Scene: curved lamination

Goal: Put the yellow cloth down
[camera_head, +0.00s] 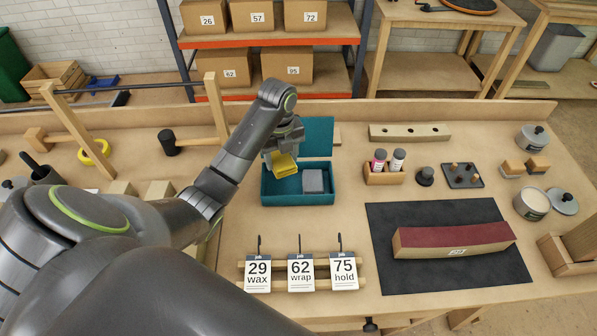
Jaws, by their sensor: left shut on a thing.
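My left gripper (283,150) is shut on the yellow cloth (284,165). It holds the folded cloth over the left part of an open teal box (275,198). The cloth's lower edge overlaps the box's inside in the picture, and I cannot tell whether it touches the box floor. A grey block (313,181) lies in the right part of the box. The teal lid (318,136) stands open behind it. My right gripper is not in view.
A rack with three hanging cards (300,272) stands in front of the box. To the right are a wooden holder with two bottles (384,176), a dark mat (385,240) and a curved red-topped wooden piece (455,235). Bare table lies between box and rack.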

